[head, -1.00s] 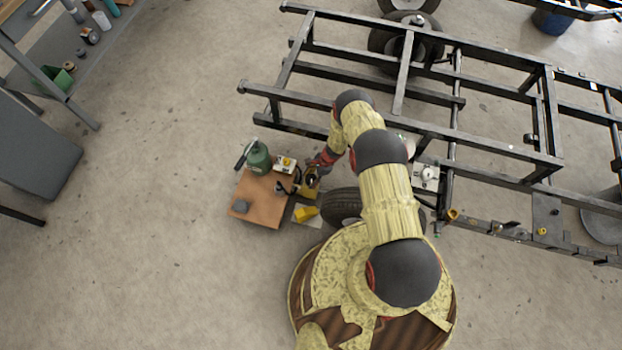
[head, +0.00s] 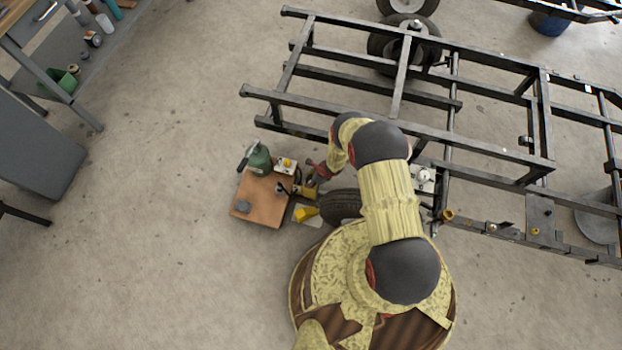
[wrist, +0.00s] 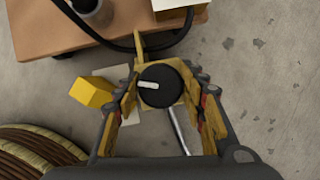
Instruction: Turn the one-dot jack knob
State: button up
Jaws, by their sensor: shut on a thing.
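The jack knob (wrist: 160,88) is round and black with a white bar on top. It sits on a yellow jack block (wrist: 150,71) in the wrist view. My gripper (wrist: 164,86) is shut on the knob, with one finger on its left side and one on its right. The white bar points left. No dot marking can be made out. In the head view my gripper (head: 314,180) is low beside the wooden board, and it largely covers the knob. The yellow jack (head: 306,193) shows just left of it.
A wooden board (head: 262,208) carries a green bottle (head: 260,158), a white box with a yellow button (head: 286,166) and cables. A yellow wedge (head: 305,213) and a tire (head: 342,204) lie nearby. The black frame (head: 480,140) stands to the right.

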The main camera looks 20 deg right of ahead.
jog(key=shift+m, duration=0.5)
jog(key=o, duration=1.2)
jog(key=shift+c, duration=0.2)
jog(key=shift+r, duration=0.1)
jog(key=shift+s+d+r, duration=0.1)
jog(key=shift+d+r, duration=0.1)
jog(key=shift+r, duration=0.35)
jog(key=v, duration=1)
jog(key=shift+s+r, duration=0.2)
jog(key=shift+s, duration=0.1)
